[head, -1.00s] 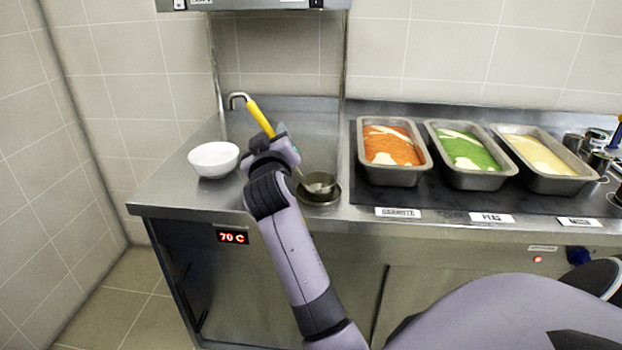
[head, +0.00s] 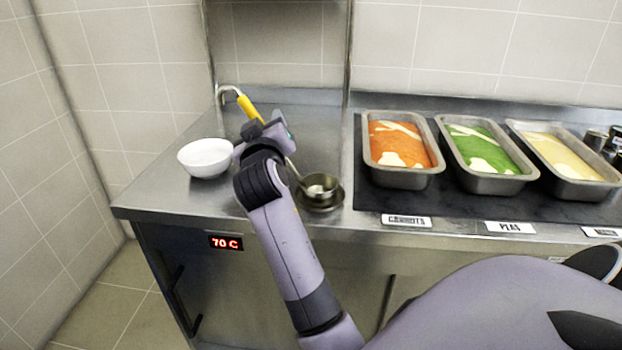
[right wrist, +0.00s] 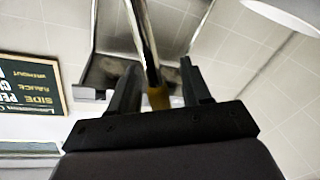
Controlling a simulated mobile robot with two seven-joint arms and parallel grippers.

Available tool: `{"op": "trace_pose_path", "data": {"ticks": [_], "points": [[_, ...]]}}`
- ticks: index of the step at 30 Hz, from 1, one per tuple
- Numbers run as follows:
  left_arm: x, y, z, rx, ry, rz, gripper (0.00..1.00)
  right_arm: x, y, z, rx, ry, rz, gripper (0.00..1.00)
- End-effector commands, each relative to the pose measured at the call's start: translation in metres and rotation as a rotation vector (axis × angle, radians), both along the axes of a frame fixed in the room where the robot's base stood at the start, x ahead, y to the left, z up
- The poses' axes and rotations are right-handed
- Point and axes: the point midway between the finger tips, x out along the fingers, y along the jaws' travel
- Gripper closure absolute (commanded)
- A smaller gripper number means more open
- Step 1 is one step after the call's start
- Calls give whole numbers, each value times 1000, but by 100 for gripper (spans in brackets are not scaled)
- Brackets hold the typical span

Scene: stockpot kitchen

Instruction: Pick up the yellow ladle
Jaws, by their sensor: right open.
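The yellow ladle (head: 249,108) leans with its yellow grip and hooked metal end up, and its bowl end in a small round metal pot (head: 322,203) on the steel counter. My right gripper (head: 270,128) is at the handle and hides its middle part in the head view. In the right wrist view, my right gripper (right wrist: 158,80) is open, with the ladle's handle (right wrist: 158,97) showing between its two fingers. I cannot tell whether a finger touches it. My left gripper is not in view.
A white bowl (head: 206,158) stands just left of my right gripper. Three metal pans of orange (head: 366,165), green (head: 447,165) and cream food (head: 590,193) line the counter to the right. A tiled wall is behind. The counter's left corner is clear.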

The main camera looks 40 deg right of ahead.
Motion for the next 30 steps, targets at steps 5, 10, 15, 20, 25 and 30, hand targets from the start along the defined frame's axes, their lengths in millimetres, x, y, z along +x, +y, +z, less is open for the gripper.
{"op": "trace_pose_path", "data": {"ticks": [5, 10, 15, 20, 25, 30], "points": [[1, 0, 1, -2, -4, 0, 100, -1, 1, 0, 0, 0, 0, 52], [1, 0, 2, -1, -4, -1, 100, 0, 1, 0, 0, 0, 0, 62], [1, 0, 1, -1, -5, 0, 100, 0, 1, 0, 1, 1, 0, 100], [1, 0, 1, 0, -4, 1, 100, 0, 1, 0, 1, 1, 0, 100], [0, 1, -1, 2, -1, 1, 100, 0, 1, 0, 1, 1, 0, 100], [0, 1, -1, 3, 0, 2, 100, 0, 1, -1, 1, 1, 0, 100]]}}
